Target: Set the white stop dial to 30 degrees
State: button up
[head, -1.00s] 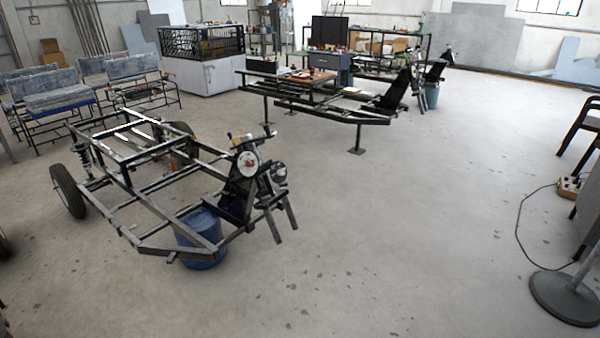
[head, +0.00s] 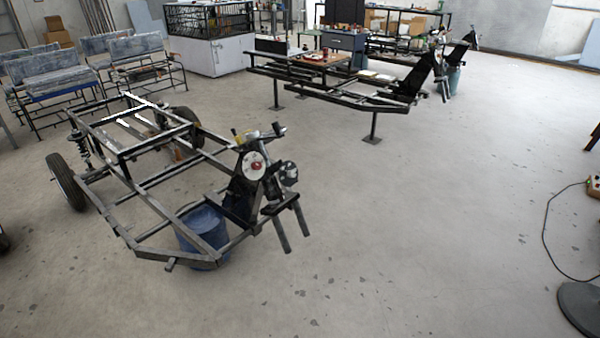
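A round white dial (head: 253,166) with a red centre is mounted at the front end of a black metal vehicle frame in the head view. It is small here, and I cannot read any marks or its angle. It faces toward me, below a short handlebar-like part. My gripper is not in this view.
The vehicle frame (head: 140,185) stands left of centre, with a wheel (head: 66,182) and a blue bucket (head: 203,228) under its front. A second frame (head: 330,85) stands on posts behind. Benches (head: 45,80) are at the back left.

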aim_at(291, 174)
jog(key=u, duration=0.15)
jog(key=i, duration=0.95)
jog(key=u, duration=0.5)
